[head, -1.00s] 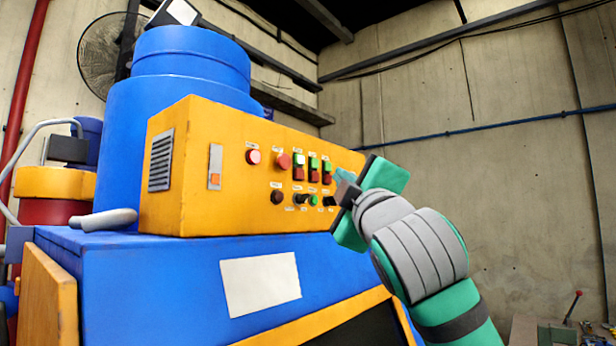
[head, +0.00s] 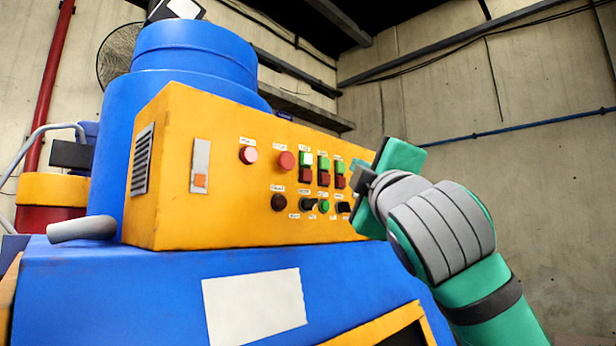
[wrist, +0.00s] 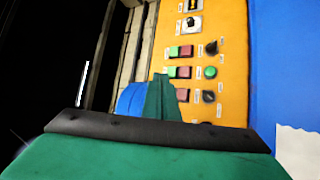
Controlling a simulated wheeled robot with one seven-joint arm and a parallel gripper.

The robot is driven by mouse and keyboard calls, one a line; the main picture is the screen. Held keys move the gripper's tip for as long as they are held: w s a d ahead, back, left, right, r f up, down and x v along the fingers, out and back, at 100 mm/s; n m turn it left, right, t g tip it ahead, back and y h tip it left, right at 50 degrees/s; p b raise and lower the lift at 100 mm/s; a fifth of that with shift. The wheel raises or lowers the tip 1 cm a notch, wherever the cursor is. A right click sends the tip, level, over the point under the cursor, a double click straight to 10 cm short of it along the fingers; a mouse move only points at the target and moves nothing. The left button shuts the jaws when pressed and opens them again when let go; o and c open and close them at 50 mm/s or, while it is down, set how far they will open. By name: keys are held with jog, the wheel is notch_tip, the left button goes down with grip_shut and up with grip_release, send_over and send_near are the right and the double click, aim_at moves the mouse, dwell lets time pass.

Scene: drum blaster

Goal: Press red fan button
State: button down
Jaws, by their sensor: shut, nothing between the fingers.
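The yellow control box (head: 225,205) sits on a blue machine. Labels are too small to read, so I cannot tell which is the fan button. My gripper (head: 360,166) is shut and empty, at the right end of the panel, close to the rightmost pair. Part of the panel there is hidden behind it. In the wrist view, my shut fingers (wrist: 162,98) point toward the panel beside red buttons (wrist: 183,72); contact is not visible.
A round red button (head: 286,161), a pinkish round button (head: 248,155), black knobs (head: 279,202) and a round green button (head: 324,206) share the panel. The blue machine top (head: 150,270) lies below. A concrete wall (head: 540,170) stands behind, with open space at right.

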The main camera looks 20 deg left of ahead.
send_near(313, 171)
jog(key=shift+w+a+r, duration=0.15)
jog(key=shift+w+r, duration=0.25)
jog(key=shift+w, duration=0.25)
jog(key=shift+w+a+r, duration=0.2)
jog(key=shift+w+r, duration=0.2)
jog(key=shift+w, duration=0.25)
jog(key=shift+w+a+r, duration=0.15)
jog(key=shift+w+r, duration=0.2)
jog(key=shift+w, duration=0.3)
jog(key=shift+a, duration=0.1)
dwell(0.7)
jog(key=shift+w+a, duration=0.15)
jog(key=shift+a, duration=0.1)
jog(key=shift+w+a, duration=0.15)
jog(key=shift+a, duration=0.3)
dwell(0.9)
jog(key=shift+d, duration=0.1)
jog(key=shift+s+d, duration=0.3)
jog(key=shift+d, duration=0.4)
jog(key=shift+d, duration=0.15)
